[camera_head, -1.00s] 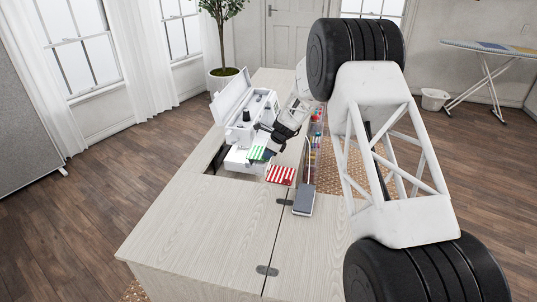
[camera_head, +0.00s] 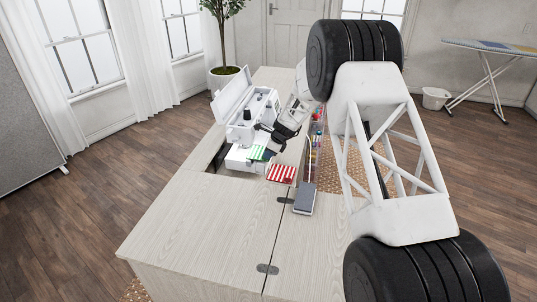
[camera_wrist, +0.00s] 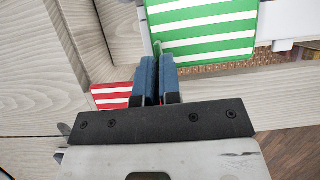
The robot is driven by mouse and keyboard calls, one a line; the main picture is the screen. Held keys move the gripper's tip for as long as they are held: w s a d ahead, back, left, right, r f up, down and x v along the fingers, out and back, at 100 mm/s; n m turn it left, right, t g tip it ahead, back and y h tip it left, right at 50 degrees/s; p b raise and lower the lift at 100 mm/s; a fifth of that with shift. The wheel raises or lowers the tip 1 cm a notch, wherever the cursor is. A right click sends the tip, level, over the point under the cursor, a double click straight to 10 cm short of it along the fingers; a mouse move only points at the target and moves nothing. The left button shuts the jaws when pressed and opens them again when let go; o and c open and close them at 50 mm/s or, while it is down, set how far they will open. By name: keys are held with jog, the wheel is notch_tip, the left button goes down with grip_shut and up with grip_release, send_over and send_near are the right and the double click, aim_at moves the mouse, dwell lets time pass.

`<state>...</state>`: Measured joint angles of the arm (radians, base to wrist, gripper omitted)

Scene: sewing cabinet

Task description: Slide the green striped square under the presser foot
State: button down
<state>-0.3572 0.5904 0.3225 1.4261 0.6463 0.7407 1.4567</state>
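The green striped square (camera_head: 256,153) lies on the white bed of the sewing machine (camera_head: 240,133), at its near right side. In the wrist view the square (camera_wrist: 205,32) fills the top centre, with green and white stripes. My gripper (camera_wrist: 157,75) is at the square's lower left edge there, its blue fingertips close together on a thin green fold of it. In the head view my gripper (camera_head: 270,151) is at the square's right side. The presser foot is too small and covered to make out.
A red striped square (camera_head: 281,173) lies on the wooden cabinet top (camera_head: 200,220), near the machine; it also shows in the wrist view (camera_wrist: 112,95). A dark grey block (camera_head: 304,199) lies to its right. A tray of colourful items (camera_head: 316,140) is behind my arm. The cabinet's front is clear.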

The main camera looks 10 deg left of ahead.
aim_at(253, 159)
jog(key=shift+f, duration=0.3)
jog(key=shift+a, duration=0.65)
dwell(0.8)
jog(key=shift+s+a+f, duration=0.15)
jog(key=shift+a, duration=0.65)
jog(key=shift+s+a+f, duration=0.1)
jog(key=shift+s+a, duration=0.05)
jog(key=shift+a, duration=0.6)
jog(key=shift+s+a, duration=0.1)
jog(key=shift+a, duration=0.5)
dwell(0.5)
jog(key=c, duration=1.2)
grip_release()
jog(key=shift+d+r, duration=0.1)
jog(key=shift+r, duration=0.05)
jog(key=shift+w+v, duration=0.15)
jog(key=shift+v, duration=1.95)
jog(key=shift+w+v, duration=0.1)
jog(key=shift+v, duration=1.95)
